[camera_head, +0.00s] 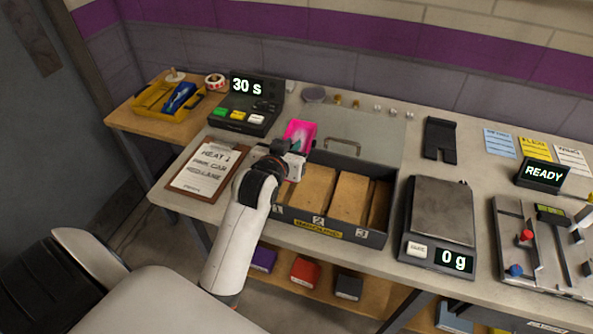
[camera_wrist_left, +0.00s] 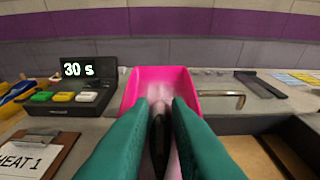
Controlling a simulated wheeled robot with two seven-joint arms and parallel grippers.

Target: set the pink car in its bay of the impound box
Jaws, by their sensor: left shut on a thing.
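The pink car (camera_head: 300,130) is bright pink with raised edges and a paler inside. It shows just beyond my left gripper (camera_head: 291,150), behind the back left corner of the impound box (camera_head: 330,230). In the left wrist view the pink car (camera_wrist_left: 161,73) is straight ahead, and my left gripper's teal fingers (camera_wrist_left: 159,115) are shut with a pale pink and dark part between them. The fingers hide much of it, so its full shape is unclear. The grey box is open, with brown-floored bays; labels 2 and 3 show, and my arm covers its left end. My right gripper is not in view.
A clipboard (camera_head: 207,170) lies left of the box. A timer (camera_head: 247,104) reading 30 s stands behind it. A metal handle (camera_head: 342,147) is at the box's back edge. A scale (camera_head: 440,215) reading 0 g stands close on the right.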

